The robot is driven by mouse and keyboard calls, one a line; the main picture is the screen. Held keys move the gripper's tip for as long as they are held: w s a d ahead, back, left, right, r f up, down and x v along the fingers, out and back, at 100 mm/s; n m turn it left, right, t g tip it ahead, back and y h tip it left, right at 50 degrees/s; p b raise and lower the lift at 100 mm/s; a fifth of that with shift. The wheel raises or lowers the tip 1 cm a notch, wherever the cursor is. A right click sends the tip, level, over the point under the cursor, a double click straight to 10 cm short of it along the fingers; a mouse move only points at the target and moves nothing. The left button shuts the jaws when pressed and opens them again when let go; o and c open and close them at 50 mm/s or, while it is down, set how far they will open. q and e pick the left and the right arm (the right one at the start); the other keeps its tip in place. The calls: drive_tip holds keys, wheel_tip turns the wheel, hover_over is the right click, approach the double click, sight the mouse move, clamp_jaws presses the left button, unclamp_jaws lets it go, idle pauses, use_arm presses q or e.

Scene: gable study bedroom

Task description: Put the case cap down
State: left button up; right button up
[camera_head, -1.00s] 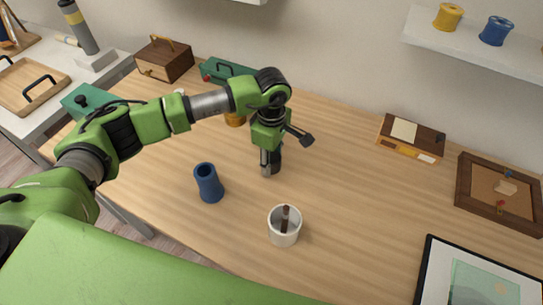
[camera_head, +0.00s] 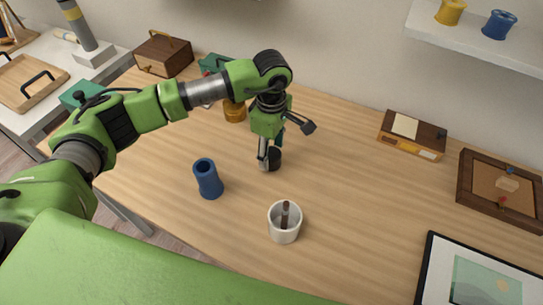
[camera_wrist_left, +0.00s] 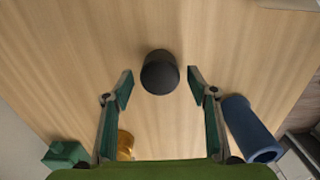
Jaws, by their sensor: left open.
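The case cap appears to be the small black cylinder (camera_head: 274,159), standing on the wooden desk (camera_head: 345,185). My left gripper (camera_head: 268,160) points down at it and is open. In the left wrist view the black cap (camera_wrist_left: 160,73) lies between and slightly beyond the two spread fingertips of my left gripper (camera_wrist_left: 160,84), with a gap on each side. In the head view a finger hides part of the cap. A blue cylinder (camera_head: 208,180) stands to its left and also shows in the wrist view (camera_wrist_left: 250,128). My right gripper is not in view.
A white cup (camera_head: 284,232) with a dark brown stick stands in front of the cap. An amber spool-like object (camera_head: 235,111) stands behind the blue cylinder. A wooden box (camera_head: 411,137) and framed pieces lie right. Desk right of the cap is clear.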

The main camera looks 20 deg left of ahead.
sight(272, 153)
use_arm(q)
wheel_tip(272, 153, up, 10)
drive_tip(key=b, duration=0.2)
drive_tip(key=shift+f, duration=0.25)
